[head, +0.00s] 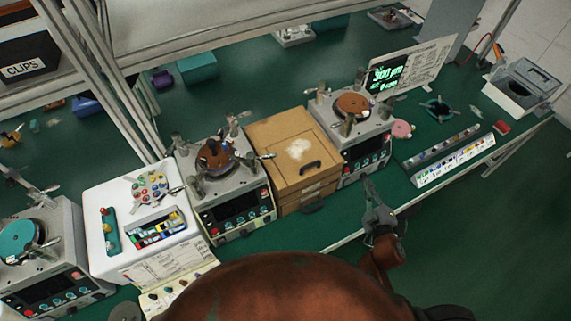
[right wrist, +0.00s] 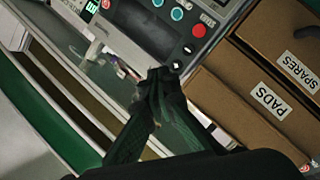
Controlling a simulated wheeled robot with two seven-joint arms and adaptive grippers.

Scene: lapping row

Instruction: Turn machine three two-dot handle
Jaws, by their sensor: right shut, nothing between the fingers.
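Three lapping machines show in the head view: a left one (head: 45,285) with a teal plate, a middle one (head: 235,210) with a brown plate, and a right one (head: 366,150) with an orange-brown plate. Each has small grey lever handles around its top; dot marks are too small to read. My right gripper (head: 372,193) is shut and empty, low in front of the right machine and apart from its handles. In the right wrist view the closed fingers (right wrist: 158,88) show before a machine panel (right wrist: 165,25) with a red button. My left gripper is out of view.
A wooden drawer cabinet (head: 283,137) stands between the middle and right machines; its drawers (right wrist: 245,115) also show in the right wrist view. A white tray (head: 100,232) sits left of the middle machine. A labelled rack (head: 455,162) lies right of the right machine.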

